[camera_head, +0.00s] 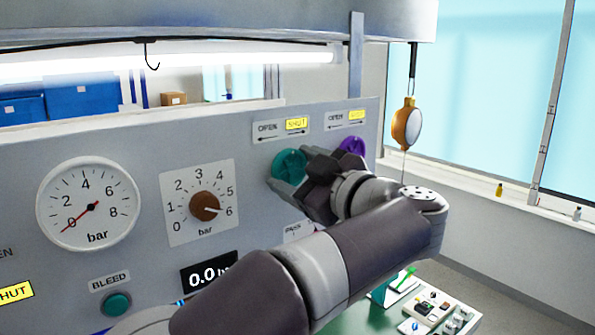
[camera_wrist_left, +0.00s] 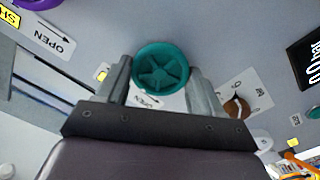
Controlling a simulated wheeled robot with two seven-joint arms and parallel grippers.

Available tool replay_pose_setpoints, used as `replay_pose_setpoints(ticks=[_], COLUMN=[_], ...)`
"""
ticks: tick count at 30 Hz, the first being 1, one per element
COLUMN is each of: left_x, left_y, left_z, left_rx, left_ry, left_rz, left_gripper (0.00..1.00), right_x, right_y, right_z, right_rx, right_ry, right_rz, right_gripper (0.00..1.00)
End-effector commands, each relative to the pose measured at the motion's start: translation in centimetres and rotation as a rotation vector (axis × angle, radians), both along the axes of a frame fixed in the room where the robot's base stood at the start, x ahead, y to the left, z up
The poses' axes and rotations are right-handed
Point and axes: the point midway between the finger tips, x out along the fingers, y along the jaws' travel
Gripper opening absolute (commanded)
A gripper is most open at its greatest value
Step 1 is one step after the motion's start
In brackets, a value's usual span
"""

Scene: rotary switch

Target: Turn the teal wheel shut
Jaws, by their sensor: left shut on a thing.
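The teal wheel (camera_head: 289,163) is mounted on the grey panel under a label with OPEN and a yellow SHUT. My left gripper (camera_head: 297,174) is at it and covers its right and lower side in the head view. In the left wrist view, the spoked face of the teal wheel (camera_wrist_left: 161,71) sits between the two fingers, which are shut on its rim. How far the wheel is turned is not clear. My right gripper is not in view.
A purple wheel (camera_head: 352,147) is close to the right of my gripper. A brown knob (camera_head: 205,207) points near 6, and the round gauge (camera_head: 89,204) reads near 0. An orange-and-white device (camera_head: 406,126) hangs at the right. Small parts lie on the bench below.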

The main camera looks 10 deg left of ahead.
Motion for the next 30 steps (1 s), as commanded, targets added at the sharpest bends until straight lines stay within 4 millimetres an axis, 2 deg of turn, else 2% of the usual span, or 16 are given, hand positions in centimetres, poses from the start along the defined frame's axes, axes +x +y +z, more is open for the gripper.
replay_pose_setpoints(ticks=[2,3,4,5,12,15,17,24,30], left_x=[0.0,0.0,0.0,0.0,0.0,-0.4,-1.0,-5.0,-7.3], left_y=[0.0,0.0,0.0,0.0,0.0,-0.6,-1.4,-6.6,-9.5], left_z=[0.0,0.0,0.0,0.0,0.0,-0.3,-0.5,-0.7,-0.2], left_rx=[0.002,0.002,0.002,0.002,0.001,0.001,-0.001,-0.002,-0.001], left_ry=[0.001,0.001,0.001,0.001,0.001,-0.001,-0.002,-0.001,-0.001], left_rz=[0.001,0.001,0.001,0.001,0.000,-0.002,-0.004,-0.006,-0.001], left_gripper=[0.36,0.80,0.90,0.92,0.92,0.92,0.92,0.92,0.92], right_x=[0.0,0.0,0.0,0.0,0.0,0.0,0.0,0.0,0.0], right_y=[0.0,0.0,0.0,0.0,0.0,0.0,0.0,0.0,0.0], right_z=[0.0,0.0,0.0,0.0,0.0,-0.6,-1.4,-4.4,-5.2], right_rx=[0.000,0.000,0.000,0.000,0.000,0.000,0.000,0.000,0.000], right_ry=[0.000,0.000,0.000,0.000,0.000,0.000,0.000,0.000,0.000], right_rz=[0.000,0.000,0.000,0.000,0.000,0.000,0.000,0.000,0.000], right_gripper=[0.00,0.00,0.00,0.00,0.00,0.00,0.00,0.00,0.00])
